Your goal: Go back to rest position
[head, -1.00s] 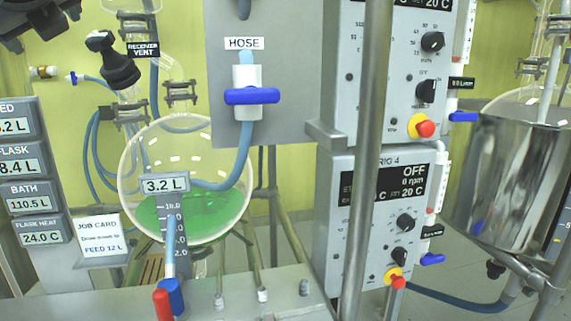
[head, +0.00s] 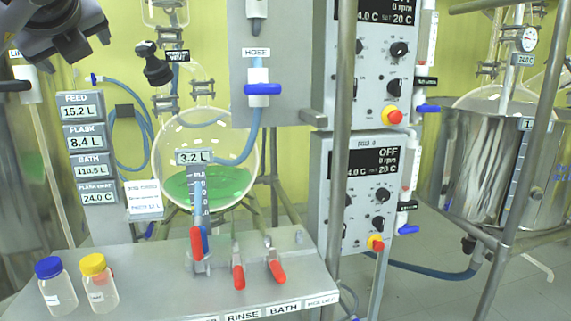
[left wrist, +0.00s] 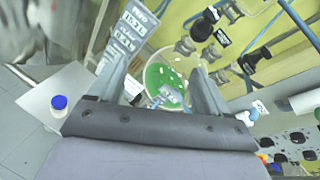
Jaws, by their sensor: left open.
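My left gripper (head: 62,38) hangs at the top left of the head view, partly cut off by the frame edge. In the left wrist view its two fingers (left wrist: 160,82) are spread apart with nothing between them close up. Beyond them is the round glass flask with green liquid (left wrist: 165,78). In the head view the flask (head: 207,150) stands behind the bench, well apart from the gripper. My right gripper is in neither view.
A steel bench (head: 150,270) fills the lower left, with a blue-capped bottle (head: 55,287), a yellow-capped bottle (head: 98,284) and red-handled valves (head: 238,275). A vertical pole (head: 340,160) stands before the control boxes (head: 370,190). A steel vessel (head: 480,165) is at right.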

